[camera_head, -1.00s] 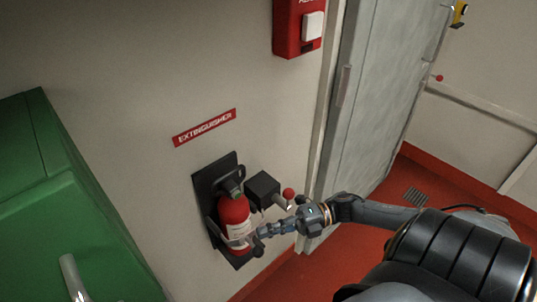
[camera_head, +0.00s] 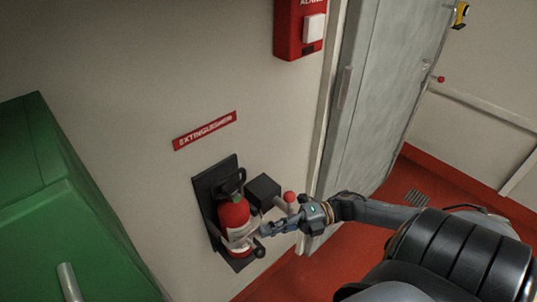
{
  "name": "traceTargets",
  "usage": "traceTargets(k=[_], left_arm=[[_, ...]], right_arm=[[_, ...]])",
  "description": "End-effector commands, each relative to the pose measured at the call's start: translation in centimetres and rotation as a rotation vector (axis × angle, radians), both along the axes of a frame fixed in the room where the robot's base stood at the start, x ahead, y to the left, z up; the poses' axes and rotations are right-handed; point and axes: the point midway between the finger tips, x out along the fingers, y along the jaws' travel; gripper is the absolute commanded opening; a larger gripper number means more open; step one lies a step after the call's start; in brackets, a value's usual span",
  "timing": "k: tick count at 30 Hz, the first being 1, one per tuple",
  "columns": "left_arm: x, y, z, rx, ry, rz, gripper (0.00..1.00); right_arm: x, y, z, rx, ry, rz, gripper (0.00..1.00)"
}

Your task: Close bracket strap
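A red fire extinguisher (camera_head: 234,213) with a black top stands in a black wall bracket (camera_head: 205,190) under the red "EXTINGUISHER" sign. A pale band shows across its lower body, and a small dark knob-like part (camera_head: 260,252) sticks out at its lower right; I cannot tell for sure whether these belong to the strap. My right gripper (camera_head: 266,229) reaches in from the right, its fingers close beside the extinguisher's right side. The fingers are too small to tell whether they are open or touching anything. My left gripper is out of view.
A black box (camera_head: 263,190) with a red-knobbed lever (camera_head: 289,197) is on the wall just right of the bracket, close to my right wrist. A red alarm box (camera_head: 291,30) hangs above. A green cabinet (camera_head: 60,215) stands left, a grey door (camera_head: 380,90) right.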

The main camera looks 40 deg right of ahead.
Motion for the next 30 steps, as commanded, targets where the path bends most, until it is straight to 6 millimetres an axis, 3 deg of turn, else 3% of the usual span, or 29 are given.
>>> traceTargets(k=[15,21,30], left_arm=[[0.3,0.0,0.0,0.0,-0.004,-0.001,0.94],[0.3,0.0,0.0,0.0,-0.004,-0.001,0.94],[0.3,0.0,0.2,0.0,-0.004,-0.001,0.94]], right_arm=[[-4.0,-9.0,-0.1,-0.005,0.002,0.001,0.0],[-4.7,-10.2,-0.1,-0.003,0.001,0.004,0.0],[-4.3,-10.4,-0.9,0.003,0.028,-0.044,0.0]])
